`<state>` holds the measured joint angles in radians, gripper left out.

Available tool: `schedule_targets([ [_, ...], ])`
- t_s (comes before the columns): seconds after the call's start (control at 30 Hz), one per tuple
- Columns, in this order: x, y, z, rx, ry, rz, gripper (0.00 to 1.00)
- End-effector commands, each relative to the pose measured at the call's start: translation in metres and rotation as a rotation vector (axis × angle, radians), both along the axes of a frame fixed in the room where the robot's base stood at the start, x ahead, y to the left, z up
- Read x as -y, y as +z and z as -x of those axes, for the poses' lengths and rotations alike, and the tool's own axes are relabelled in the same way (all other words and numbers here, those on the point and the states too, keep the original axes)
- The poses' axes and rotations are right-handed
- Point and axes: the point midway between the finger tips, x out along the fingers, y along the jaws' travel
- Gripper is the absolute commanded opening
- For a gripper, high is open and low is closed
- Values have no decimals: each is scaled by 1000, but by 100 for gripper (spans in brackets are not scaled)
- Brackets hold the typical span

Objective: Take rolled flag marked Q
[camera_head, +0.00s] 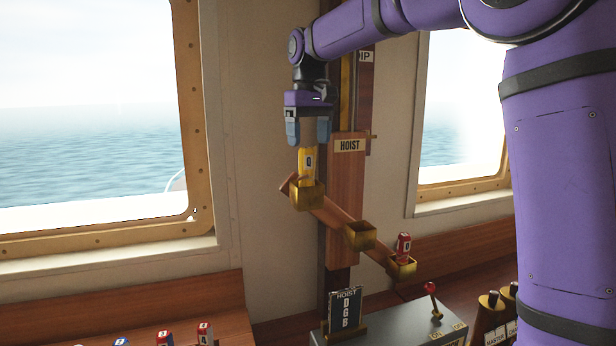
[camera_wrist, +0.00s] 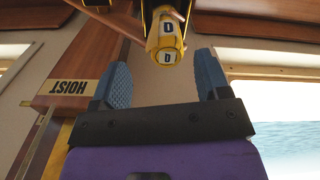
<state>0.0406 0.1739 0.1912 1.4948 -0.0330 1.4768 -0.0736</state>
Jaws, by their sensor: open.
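My open gripper (camera_wrist: 163,76) holds nothing, and a gap shows between each finger and the flag.
The middle socket (camera_head: 360,235) is empty. A red rolled flag (camera_head: 403,246) stands in the lower right socket (camera_head: 401,268). A HOIST sign board (camera_head: 346,310) and a red-knobbed lever (camera_head: 431,288) are below. Several flags line the lower left shelf (camera_head: 150,322). Windows flank the rack.

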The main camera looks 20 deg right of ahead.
Motion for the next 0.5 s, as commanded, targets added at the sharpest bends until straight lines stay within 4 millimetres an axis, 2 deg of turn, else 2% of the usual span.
schedule_targets([
  [0.17, -2, -12, 2, -1, 0, 0, 69],
  [0.4, -5, -45, 4, -1, -1, 0, 69],
  [0.5, -6, -52, 4, -1, 0, 0, 69],
])
